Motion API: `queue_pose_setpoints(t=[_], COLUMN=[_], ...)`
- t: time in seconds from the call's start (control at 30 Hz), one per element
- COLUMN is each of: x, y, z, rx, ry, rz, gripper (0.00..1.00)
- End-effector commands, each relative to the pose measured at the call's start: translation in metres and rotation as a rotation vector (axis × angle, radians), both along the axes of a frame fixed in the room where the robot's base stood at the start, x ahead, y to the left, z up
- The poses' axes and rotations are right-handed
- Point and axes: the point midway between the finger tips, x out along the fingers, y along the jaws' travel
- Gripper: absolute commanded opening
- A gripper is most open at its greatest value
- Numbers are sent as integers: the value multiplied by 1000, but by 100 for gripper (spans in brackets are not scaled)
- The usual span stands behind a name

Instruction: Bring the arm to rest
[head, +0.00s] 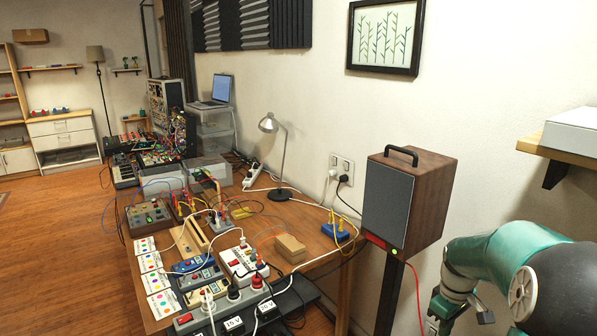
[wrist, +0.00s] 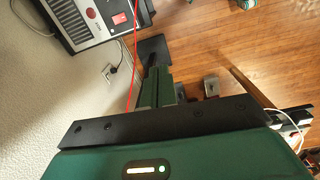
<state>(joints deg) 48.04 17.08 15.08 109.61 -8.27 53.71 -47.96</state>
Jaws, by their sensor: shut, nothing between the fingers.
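My arm enters the head view at the lower right in green and black. It bends down beside the wooden speaker, to the right of its stand. My gripper (head: 460,311) is at the low end of the arm, near the bottom edge of the head view, partly cut off. It is shut and holds nothing. In the wrist view, green and black parts of my own body fill the lower half, with wooden floor beyond.
A wall shelf (head: 560,152) carries a white box (head: 575,130) above my arm. The workbench (head: 305,208) is crowded with devices and cables.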

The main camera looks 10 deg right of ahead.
Motion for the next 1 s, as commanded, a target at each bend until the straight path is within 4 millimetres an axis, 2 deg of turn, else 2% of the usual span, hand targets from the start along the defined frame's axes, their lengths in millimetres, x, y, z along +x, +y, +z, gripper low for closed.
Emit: queue_pose_setpoints(t=[0.03, 0.2, 0.37, 0.5, 0.8, 1.0], x=[2, -3, -19, -39, -97, -127], y=[20, 81, 135, 179, 257, 285], z=[18, 62, 96, 119, 146, 148], rx=[-25, -80, -104, -97, 5, 95], ry=[-19, -88, -174, -257, -434, -499], rz=[-6, -58, -114, -161, -260, -308], gripper=[0, 0, 0, 0, 0, 0])
